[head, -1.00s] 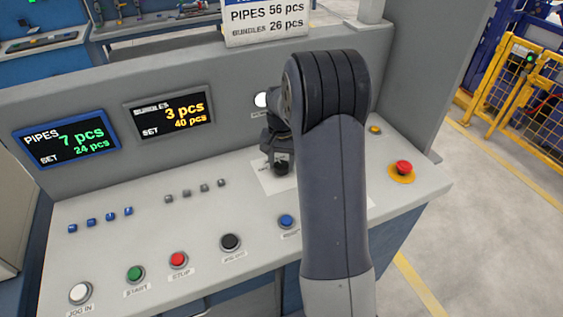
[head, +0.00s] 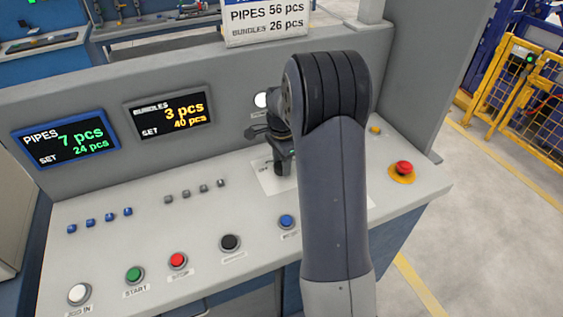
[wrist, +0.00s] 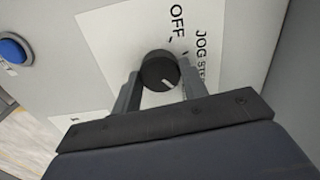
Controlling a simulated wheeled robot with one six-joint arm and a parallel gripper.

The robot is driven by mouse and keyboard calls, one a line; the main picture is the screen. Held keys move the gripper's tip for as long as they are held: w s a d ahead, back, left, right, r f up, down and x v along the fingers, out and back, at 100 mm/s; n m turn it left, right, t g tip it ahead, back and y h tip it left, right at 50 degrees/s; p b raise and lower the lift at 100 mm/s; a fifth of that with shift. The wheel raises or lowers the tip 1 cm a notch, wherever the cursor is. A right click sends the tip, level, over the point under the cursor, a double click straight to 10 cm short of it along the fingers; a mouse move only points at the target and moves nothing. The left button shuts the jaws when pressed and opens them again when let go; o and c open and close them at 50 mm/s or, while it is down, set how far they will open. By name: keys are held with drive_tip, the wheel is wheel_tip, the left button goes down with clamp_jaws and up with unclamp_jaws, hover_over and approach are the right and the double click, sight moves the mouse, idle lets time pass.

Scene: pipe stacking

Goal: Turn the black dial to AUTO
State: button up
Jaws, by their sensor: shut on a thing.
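The black dial (wrist: 158,68) sits on a white label plate (wrist: 108,38) in the wrist view. Its white mark points to the lower right of that picture, away from the word OFF at the top. JOG STEP is printed to the right of the dial; I see no AUTO lettering. My gripper (wrist: 161,80) is shut on the dial, with one finger on each side of it. In the head view my gripper (head: 283,165) is low over the label plate (head: 268,181), partly behind my arm, and the dial is hidden or too dark to tell apart.
A blue button (head: 287,222) is near my arm, and it also shows in the wrist view (wrist: 14,50). A red emergency button (head: 403,168) stands to the right. Black (head: 230,243), red (head: 178,261) and green (head: 134,275) buttons line the front. The upright panel rises behind.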

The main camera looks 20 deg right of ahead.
sight(281, 165)
drive_tip(key=shift+m, duration=0.9)
drive_tip(key=o, duration=1)
wheel_tip(281, 165, up, 11)
drive_tip(key=shift+f+b, duration=0.1)
drive_tip(key=shift+b, duration=0.2)
